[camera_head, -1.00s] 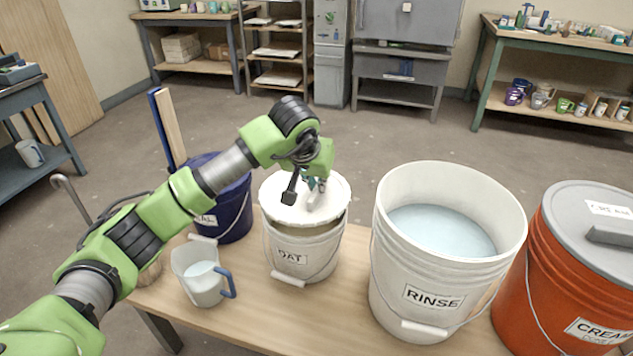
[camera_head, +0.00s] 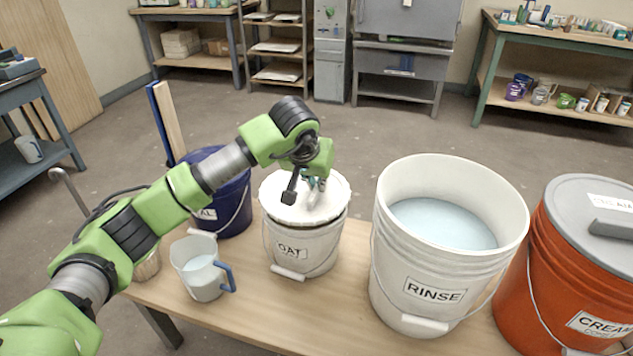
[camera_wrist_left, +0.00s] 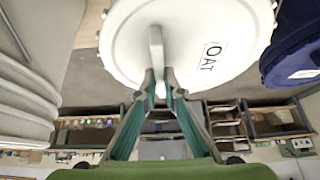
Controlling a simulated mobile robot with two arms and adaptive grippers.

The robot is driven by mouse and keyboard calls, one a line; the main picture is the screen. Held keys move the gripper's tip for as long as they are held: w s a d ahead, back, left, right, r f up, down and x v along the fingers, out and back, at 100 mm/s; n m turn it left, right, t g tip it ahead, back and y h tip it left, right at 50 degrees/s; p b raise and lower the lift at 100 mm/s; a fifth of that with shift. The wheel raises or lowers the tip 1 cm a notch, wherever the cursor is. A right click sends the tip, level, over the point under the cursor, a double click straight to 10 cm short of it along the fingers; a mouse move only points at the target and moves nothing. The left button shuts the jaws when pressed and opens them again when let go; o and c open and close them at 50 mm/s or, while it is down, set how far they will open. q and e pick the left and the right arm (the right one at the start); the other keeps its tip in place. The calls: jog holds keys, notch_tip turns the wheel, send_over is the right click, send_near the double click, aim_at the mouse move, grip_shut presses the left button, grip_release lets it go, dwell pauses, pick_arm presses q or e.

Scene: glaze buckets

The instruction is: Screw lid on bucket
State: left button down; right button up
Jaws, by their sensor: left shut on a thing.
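The white OAT bucket (camera_head: 320,254) stands upright on the wooden table. Its round white lid (camera_head: 285,207) lies level over the bucket's mouth; I cannot tell whether it is threaded on. The lid also shows in the left wrist view (camera_wrist_left: 200,25), with an OAT label and a raised bar handle (camera_wrist_left: 155,45). My left gripper (camera_head: 316,186) is above the lid, its fingers shut on the handle; the fingers also show in the left wrist view (camera_wrist_left: 159,82). My right gripper is not in view.
A white RINSE bucket (camera_head: 400,270) of pale liquid stands close on the right, with an orange lidded bucket (camera_head: 545,265) beyond it. A dark blue bucket (camera_head: 232,205) stands behind left. A pitcher (camera_head: 198,270) stands at front left. The table front (camera_head: 300,320) is clear.

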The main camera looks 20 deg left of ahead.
pick_arm(q)
jog(key=shift+f+b, duration=0.5)
jog(key=shift+f, duration=0.3)
dwell(1.6)
jog(key=c, duration=1.6)
grip_release()
